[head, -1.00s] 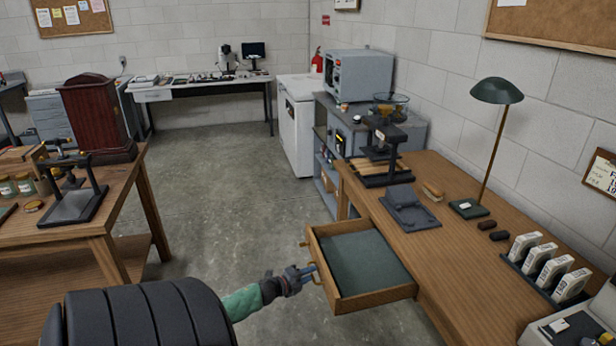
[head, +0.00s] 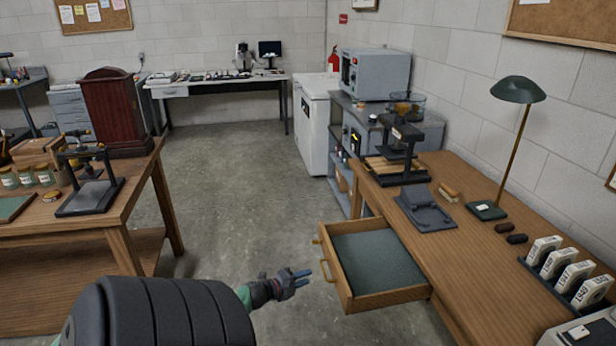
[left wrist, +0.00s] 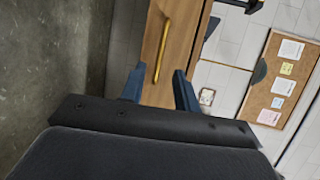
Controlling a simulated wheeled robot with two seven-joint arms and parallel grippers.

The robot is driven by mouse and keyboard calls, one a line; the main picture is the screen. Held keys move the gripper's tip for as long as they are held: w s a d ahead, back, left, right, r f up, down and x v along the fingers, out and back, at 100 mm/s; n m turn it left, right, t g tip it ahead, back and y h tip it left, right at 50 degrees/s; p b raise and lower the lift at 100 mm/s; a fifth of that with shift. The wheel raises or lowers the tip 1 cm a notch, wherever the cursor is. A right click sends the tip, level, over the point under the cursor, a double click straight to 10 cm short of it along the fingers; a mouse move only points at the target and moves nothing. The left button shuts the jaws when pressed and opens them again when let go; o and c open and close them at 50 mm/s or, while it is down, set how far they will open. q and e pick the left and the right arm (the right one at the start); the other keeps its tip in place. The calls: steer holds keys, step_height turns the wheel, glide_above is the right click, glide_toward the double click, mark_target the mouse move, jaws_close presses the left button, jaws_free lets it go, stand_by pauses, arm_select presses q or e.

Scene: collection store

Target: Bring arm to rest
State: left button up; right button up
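My left gripper (head: 298,278) is in the head view, just left of the open drawer (head: 388,298) of the right-hand desk. Its fingers point toward the drawer's brass handle (head: 325,268) with a gap between them and it. In the left wrist view the two blue fingers (left wrist: 158,88) stand apart with nothing held between them. The handle (left wrist: 163,50) and the wooden drawer front (left wrist: 182,62) show beyond the fingertips. The drawer is pulled out and has a dark green lining. My right gripper is not in view.
The right-hand desk (head: 470,240) carries a lamp (head: 518,90), a grey stand (head: 425,208) and several white boxes. A wooden table (head: 80,225) with a press and jars stands at left. Open concrete floor (head: 245,190) lies between them.

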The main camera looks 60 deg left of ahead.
arm_select(q)
steer(key=shift+s, duration=0.1)
stand_by(0.7)
steer(key=s+a+f+n+g+y, duration=0.1)
steer(key=s+a+n+g+y, duration=0.15)
steer(key=a+n+y, duration=0.4)
steer(key=s+d+f+n+g, duration=0.1)
steer(key=s+d+n+g, duration=0.25)
steer(key=d, duration=0.55)
steer(key=s+d+f+n+g+h, duration=0.1)
steer(key=s+d+n+g, duration=0.25)
steer(key=d, duration=0.55)
steer(key=s+d+f+n+g, duration=0.2)
steer(key=s+d+n+g, duration=0.15)
steer(key=d, duration=0.55)
steer(key=s+d+r+h, duration=0.2)
steer(key=d, duration=0.9)
steer(key=s+d+r+h, duration=0.2)
steer(key=d+r, duration=0.1)
steer(key=d, duration=0.8)
steer(key=s+d+r+g+h, duration=0.1)
steer(key=s+d+r+h, duration=0.1)
steer(key=d, duration=1)
steer(key=shift+s+r+h, duration=0.3)
steer(key=shift+r+h, duration=0.25)
steer(key=shift+r, duration=0.2)
steer(key=shift+a, duration=0.1)
